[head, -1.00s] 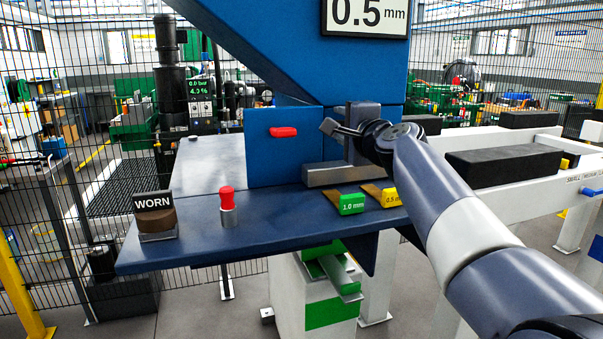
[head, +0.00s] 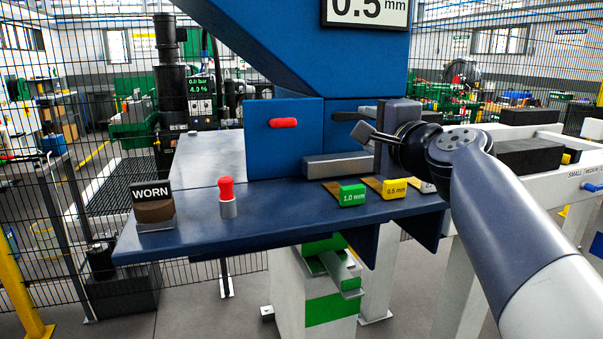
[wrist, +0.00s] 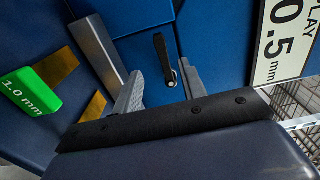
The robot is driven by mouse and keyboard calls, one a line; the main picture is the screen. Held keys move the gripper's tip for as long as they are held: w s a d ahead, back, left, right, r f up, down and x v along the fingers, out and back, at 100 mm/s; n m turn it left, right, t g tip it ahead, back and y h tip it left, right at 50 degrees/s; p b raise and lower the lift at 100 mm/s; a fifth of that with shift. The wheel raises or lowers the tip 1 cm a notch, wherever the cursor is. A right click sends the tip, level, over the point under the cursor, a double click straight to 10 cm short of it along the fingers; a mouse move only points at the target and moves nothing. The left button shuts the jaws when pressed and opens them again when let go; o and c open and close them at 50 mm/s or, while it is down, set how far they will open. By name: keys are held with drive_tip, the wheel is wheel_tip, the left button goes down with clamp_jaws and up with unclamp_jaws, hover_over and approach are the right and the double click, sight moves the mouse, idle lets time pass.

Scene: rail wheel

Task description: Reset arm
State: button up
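My gripper (head: 362,128) is in front of the blue machine's face, above the grey metal block (head: 337,167) on the blue shelf. In the wrist view its two grey fingers (wrist: 158,86) stand apart with nothing held between them. A dark lever (wrist: 163,57) on the blue face shows beyond the gap. On the shelf below lie the green 1.0 mm tag (head: 352,195) and the yellow 0.5 mm tag (head: 395,188), each on a brass-coloured strip. The green tag also shows in the wrist view (wrist: 22,92).
The blue shelf (head: 270,222) also holds a red-topped peg (head: 227,190) and a brown block with a WORN sign (head: 153,192). A red handle (head: 284,123) is on the blue panel. A white frame with dark blocks (head: 528,158) stands at right. Mesh fencing stands behind.

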sight(345, 113)
drive_tip(key=p+x, duration=0.2)
drive_tip(key=x, duration=0.9)
drive_tip(key=shift+s+d+r+m+p, duration=0.1)
drive_tip(key=shift+r+m+p, duration=0.35)
drive_tip(key=shift+p, duration=0.2)
drive_tip(key=shift+s+r+m+p, duration=0.15)
drive_tip(key=shift+r+m+p, duration=0.1)
drive_tip(key=shift+p, duration=0.05)
drive_tip(key=shift+m, duration=0.4)
